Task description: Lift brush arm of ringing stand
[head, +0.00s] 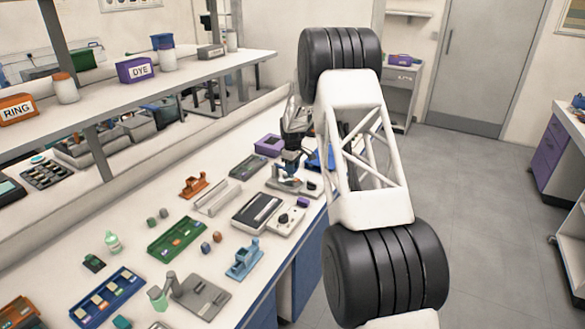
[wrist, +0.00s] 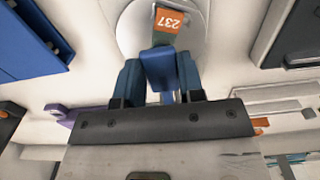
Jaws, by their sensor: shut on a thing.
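In the wrist view my gripper (wrist: 160,76) has its two blue fingers closed on a blue piece, which I take to be the brush arm (wrist: 159,65) of the ringing stand. The stand shows as a round pale grey disc (wrist: 135,35) with an orange label (wrist: 167,19) reading "237" upside down. My own arm hides part of this area.
A blue tray (head: 324,159) lies beside the stand, partly behind my arm. A purple box (head: 269,145) stands just to the left. A dark-topped grey box (head: 257,211) and a white device (head: 287,221) lie nearer. A shelf (head: 150,75) runs above the bench's back.

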